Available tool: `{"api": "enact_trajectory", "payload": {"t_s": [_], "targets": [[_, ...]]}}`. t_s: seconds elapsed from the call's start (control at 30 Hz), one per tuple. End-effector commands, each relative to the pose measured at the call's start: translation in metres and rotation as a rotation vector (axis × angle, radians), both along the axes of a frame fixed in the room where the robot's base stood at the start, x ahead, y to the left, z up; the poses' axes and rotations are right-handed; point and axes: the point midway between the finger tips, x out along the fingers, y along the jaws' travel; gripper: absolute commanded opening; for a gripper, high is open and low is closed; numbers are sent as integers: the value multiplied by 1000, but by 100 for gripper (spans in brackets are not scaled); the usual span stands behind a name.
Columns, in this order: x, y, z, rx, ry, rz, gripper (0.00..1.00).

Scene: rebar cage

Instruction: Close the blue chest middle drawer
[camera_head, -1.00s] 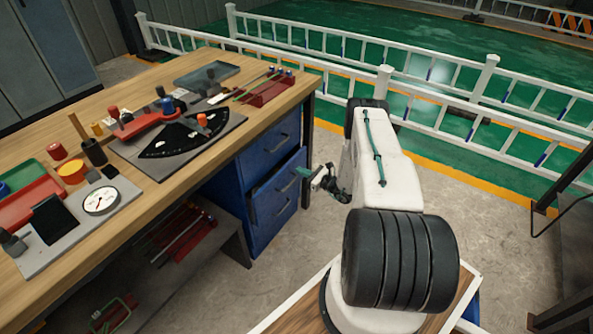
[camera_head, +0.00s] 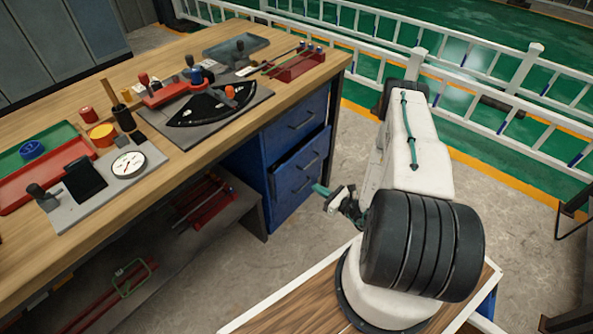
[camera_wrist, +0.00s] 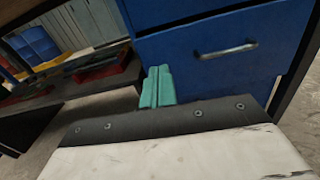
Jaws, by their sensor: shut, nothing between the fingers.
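The blue chest (camera_head: 258,172) stands under the right end of the workbench, with several drawers stacked in its front. The middle drawer (camera_head: 299,160) stands a little out from the chest, with a dark gap along its top edge. My gripper (camera_head: 318,189) has teal fingers and is shut and empty, in front of the chest and low beside the drawer fronts. In the wrist view its fingers (camera_wrist: 157,87) point at a blue drawer front with a grey handle (camera_wrist: 226,50); which drawer this is, I cannot tell. Contact is not clear.
The wooden workbench (camera_head: 190,155) carries trays, a dial gauge (camera_head: 129,163) and tools. A low shelf (camera_head: 225,232) with red items lies left of the chest. White railings (camera_head: 470,110) run behind.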

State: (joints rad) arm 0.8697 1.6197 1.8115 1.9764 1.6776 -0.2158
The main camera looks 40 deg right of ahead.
Motion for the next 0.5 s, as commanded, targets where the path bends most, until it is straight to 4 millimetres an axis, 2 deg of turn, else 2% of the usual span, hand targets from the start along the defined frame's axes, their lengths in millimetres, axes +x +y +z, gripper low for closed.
{"api": "enact_trajectory", "payload": {"t_s": [0.13,0.23,0.5], "targets": [[5,0,3,-47,-24,-12,0],[18,4,3,-48,-24,-9,0],[72,20,3,-47,-25,-7,0]]}}
